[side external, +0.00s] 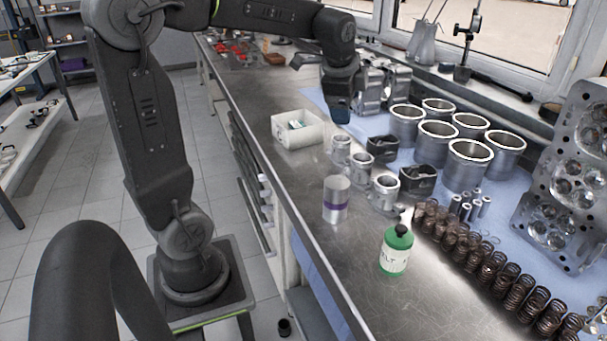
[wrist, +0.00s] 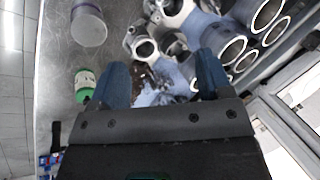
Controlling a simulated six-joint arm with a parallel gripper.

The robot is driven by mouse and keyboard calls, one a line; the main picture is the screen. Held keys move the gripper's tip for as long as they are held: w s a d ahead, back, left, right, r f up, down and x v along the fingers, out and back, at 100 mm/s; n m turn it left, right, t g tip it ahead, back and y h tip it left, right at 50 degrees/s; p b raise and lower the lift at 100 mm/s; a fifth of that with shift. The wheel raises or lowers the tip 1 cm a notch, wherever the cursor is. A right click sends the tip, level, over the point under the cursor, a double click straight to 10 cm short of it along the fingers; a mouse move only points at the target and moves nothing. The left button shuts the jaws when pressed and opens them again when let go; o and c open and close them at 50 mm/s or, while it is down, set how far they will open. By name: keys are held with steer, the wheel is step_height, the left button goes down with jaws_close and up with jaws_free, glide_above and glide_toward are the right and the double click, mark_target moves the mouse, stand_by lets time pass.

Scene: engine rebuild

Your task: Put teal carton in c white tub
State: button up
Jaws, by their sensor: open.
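The white tub (side external: 285,136) stands on the metal bench, left of my gripper in the side view. A small white and teal item (side external: 296,124) lies inside it; it is too small to tell whether this is the teal carton. No other teal carton is clear in either view. My gripper (side external: 339,112) points down above the bench, just right of the tub. In the wrist view, the blue fingers of my gripper (wrist: 163,77) are spread apart, with nothing held between them. The tub is not clearly seen in the wrist view.
A grey cylinder with a purple band (side external: 336,200) and a green bottle (side external: 397,250) stand on the bench toward the camera. Pistons (side external: 340,150), cylinder liners (side external: 468,165) and a row of springs (side external: 470,255) crowd the right.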

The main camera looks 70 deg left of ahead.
steer(key=s+d+f+n+t+h, duration=0.1)
steer(key=s+d+f+n+h, duration=0.2)
steer(key=s+d+n, duration=0.5)
steer(key=s+d+f, duration=0.1)
steer(key=s+d, duration=0.7)
steer(key=d, duration=0.1)
steer(key=shift+s+n+t, duration=0.15)
steer(key=shift+n+t, duration=0.15)
steer(key=shift+t, duration=0.1)
